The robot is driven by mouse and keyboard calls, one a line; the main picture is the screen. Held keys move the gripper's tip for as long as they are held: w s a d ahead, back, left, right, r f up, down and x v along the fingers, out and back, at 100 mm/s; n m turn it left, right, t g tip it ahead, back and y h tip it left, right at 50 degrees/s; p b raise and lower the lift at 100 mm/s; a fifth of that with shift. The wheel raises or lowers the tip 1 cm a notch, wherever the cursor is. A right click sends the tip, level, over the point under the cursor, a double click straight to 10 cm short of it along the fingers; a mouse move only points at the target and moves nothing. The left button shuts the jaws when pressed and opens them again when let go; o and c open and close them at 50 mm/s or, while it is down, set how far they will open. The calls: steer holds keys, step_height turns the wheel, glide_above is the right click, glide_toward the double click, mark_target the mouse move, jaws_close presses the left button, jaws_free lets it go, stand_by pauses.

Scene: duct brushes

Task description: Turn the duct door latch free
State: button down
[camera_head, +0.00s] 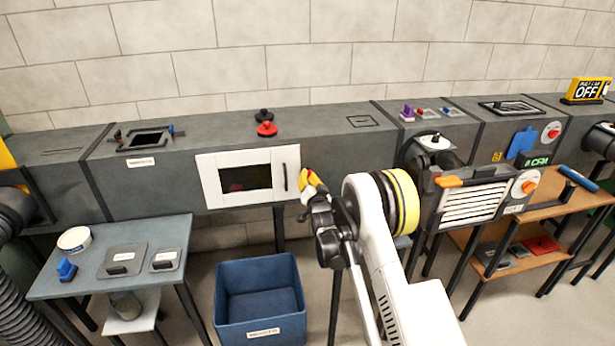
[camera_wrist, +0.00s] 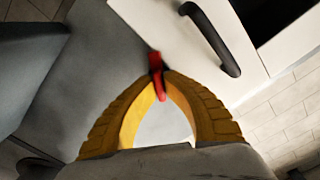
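The white duct door (camera_head: 208,182) is set in the front of the grey duct, with a dark window and a black handle (camera_head: 285,178) on its right side. It looks shut. The handle also shows in the wrist view (camera_wrist: 212,40). The small red latch (camera_wrist: 158,84) is at the door's edge in the wrist view, partly covered by my fingertips. My gripper (camera_head: 308,181) is at the door's right edge. In the wrist view its yellow fingers (camera_wrist: 157,74) close together at the tips, with the red latch between them.
A blue bin (camera_head: 260,325) stands on the floor below the door. A grey table (camera_head: 75,284) with a white tub and plates is at the left. Red and black knobs (camera_head: 266,128) stand on the duct top. A grey louvred unit (camera_head: 474,204) is to the right of my arm.

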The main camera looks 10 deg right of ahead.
steer(key=n, duration=0.6)
steer(key=shift+r, duration=0.1)
steer(key=shift+n, duration=0.3)
stand_by(0.3)
steer(key=c, duration=1.5)
jaws_free()
steer(key=s, duration=1.2)
